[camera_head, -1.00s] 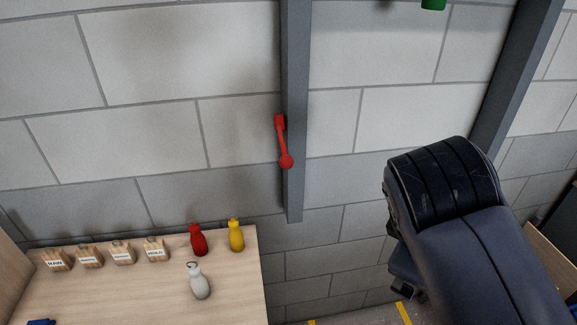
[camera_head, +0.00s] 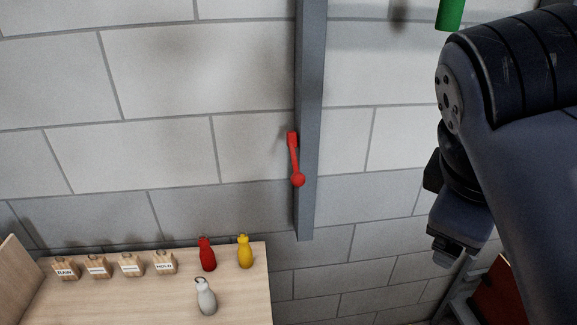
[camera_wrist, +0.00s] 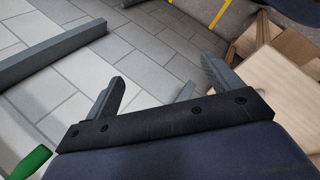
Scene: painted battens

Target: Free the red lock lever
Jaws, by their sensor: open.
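The red lock lever (camera_head: 296,161) is fixed to the side of a grey upright batten (camera_head: 310,90) on the block wall. It hangs down, slightly tilted, with a round knob at its lower end. My gripper (camera_head: 452,258) is to the right of the lever and lower, apart from it, pointing down. In the wrist view my gripper (camera_wrist: 165,76) has its two fingers spread, with nothing between them. The lever does not show in the wrist view.
A green object (camera_head: 450,14) is at the top. Wall between lever and arm is clear.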

